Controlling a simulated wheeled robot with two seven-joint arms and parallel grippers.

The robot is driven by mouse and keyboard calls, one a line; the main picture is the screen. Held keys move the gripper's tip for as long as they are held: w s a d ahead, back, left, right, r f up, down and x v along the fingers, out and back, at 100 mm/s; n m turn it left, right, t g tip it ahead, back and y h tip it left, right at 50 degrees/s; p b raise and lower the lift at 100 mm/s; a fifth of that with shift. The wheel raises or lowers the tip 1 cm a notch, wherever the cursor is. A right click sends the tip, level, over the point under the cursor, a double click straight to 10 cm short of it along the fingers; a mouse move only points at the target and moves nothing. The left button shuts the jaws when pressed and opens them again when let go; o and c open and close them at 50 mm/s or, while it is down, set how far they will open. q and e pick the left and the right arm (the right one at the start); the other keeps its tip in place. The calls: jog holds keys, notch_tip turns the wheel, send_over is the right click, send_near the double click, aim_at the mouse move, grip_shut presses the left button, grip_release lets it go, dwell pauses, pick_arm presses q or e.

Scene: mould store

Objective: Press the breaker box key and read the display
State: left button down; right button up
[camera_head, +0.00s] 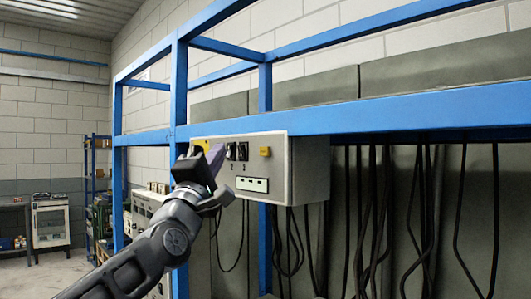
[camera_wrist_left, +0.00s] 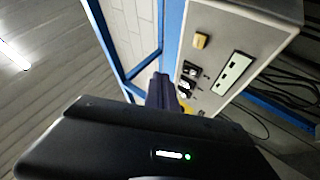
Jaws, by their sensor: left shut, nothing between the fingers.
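The grey breaker box (camera_head: 306,170) hangs on the blue frame, its front facing me. Its front has a yellow key (camera_head: 265,152) at the right, two dark switches (camera_head: 237,152) marked 2 and 3, and a second yellow part (camera_head: 202,146) at the left, partly hidden by my gripper. Below is a pale display panel (camera_head: 252,185) with small dark marks that I cannot read; it also shows in the left wrist view (camera_wrist_left: 234,72). My left gripper (camera_head: 217,160) is shut and empty, its fingers close in front of the box's left part. I cannot tell whether they touch it. My right gripper is out of view.
A blue rail (camera_head: 400,112) runs along above the box, with a blue upright (camera_head: 179,85) at its left. Black cables (camera_head: 372,220) hang below and to the right. A blue shelf rack (camera_head: 97,190) and a white cabinet (camera_head: 50,222) stand far left.

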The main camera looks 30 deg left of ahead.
aim_at(265, 151)
pick_arm(q)
jog(key=w+d+p, duration=0.2)
jog(key=w+p, duration=0.2)
jog(key=w, duration=0.4)
jog(key=shift+w+d, duration=0.2)
jog(key=shift+d, duration=0.05)
dwell(2.0)
jog(key=shift+w, duration=0.1)
jog(key=shift+w+d, duration=0.15)
jog(key=shift+w, duration=0.15)
